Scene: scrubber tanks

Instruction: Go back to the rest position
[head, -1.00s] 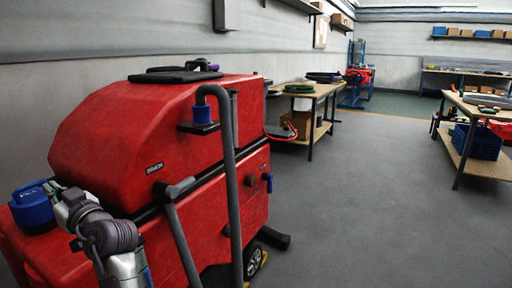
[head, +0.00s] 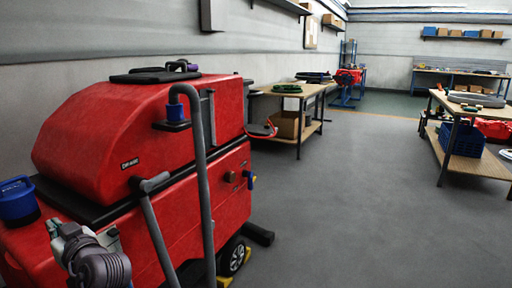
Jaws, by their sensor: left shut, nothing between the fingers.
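My left gripper (head: 54,228) is at the lower left, in front of the red scrubber machine (head: 150,130). It looks shut and empty, though it is small and partly turned away. A blue cap (head: 15,202) sits on the rear ledge of the scrubber, just left of and above the gripper, with a gap between them. My left arm comes up from the bottom edge. My right gripper is not in view.
The scrubber's grey handle tube (head: 200,180) stands upright right of my arm. A wooden bench (head: 268,92) is behind the scrubber. Another table (head: 465,112) with a blue crate (head: 463,141) stands at right. The grey floor (head: 345,210) between is clear.

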